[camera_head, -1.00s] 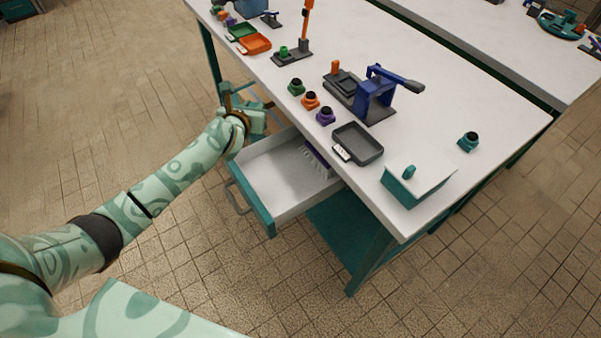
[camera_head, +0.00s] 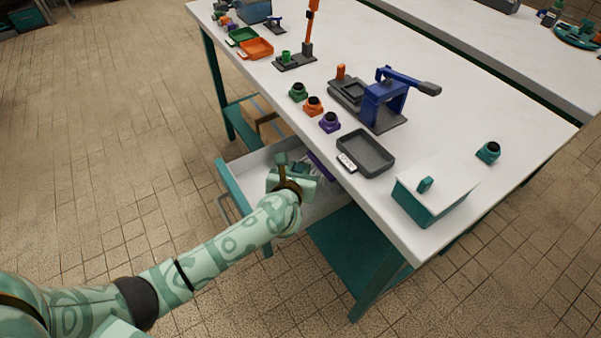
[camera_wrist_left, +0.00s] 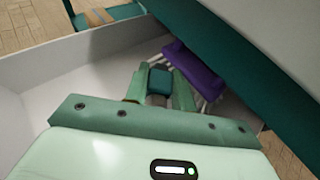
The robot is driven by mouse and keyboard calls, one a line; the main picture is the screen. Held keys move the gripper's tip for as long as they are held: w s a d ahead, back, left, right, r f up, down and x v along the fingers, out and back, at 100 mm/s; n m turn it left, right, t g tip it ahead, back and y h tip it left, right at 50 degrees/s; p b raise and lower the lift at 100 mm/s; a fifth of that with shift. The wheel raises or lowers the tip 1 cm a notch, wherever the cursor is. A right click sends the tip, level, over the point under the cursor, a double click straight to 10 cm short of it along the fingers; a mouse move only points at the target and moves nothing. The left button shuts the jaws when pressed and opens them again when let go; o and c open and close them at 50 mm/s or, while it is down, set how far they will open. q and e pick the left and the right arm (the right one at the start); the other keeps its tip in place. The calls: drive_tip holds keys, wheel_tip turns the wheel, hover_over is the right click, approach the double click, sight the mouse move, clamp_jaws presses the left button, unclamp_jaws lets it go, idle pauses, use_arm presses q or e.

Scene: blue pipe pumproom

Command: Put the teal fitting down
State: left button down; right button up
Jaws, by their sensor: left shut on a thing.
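My left gripper (camera_head: 290,162) is over the open drawer (camera_head: 238,188) under the bench edge. In the left wrist view the gripper (camera_wrist_left: 160,88) is shut on a teal fitting (camera_wrist_left: 160,76), which shows between the fingers with a grey part below it. I cannot tell whether the fitting touches the drawer floor. Another teal fitting (camera_head: 488,152) with a dark top stands on the bench at the right. My right gripper is not in view.
Green (camera_head: 298,92), orange (camera_head: 313,106) and purple (camera_head: 330,122) fittings stand along the bench edge near a blue lever press (camera_head: 384,104). The drawer's left part looks clear.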

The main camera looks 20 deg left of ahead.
use_arm(q)
drive_tip(key=shift+w+f, duration=0.1)
drive_tip(key=shift+f, duration=0.5)
drive_tip(key=shift+r, duration=0.3)
drive_tip(key=shift+f+b, duration=0.35)
drive_tip(key=shift+f, duration=0.3)
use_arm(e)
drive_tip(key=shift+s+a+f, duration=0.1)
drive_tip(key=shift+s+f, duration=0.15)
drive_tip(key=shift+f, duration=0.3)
use_arm(q)
drive_tip(key=c, duration=1.2)
unclamp_jaws()
drive_tip(key=shift+o, duration=0.2)
drive_tip(key=shift+r, duration=0.1)
drive_tip(key=shift+s+r+p, duration=0.35)
drive_tip(key=shift+r+p, duration=0.45)
drive_tip(key=shift+r, duration=0.1)
drive_tip(key=p+v, duration=0.4)
drive_tip(key=v, duration=0.7)
drive_tip(key=shift+s+f, duration=0.15)
drive_tip(key=shift+s, duration=0.05)
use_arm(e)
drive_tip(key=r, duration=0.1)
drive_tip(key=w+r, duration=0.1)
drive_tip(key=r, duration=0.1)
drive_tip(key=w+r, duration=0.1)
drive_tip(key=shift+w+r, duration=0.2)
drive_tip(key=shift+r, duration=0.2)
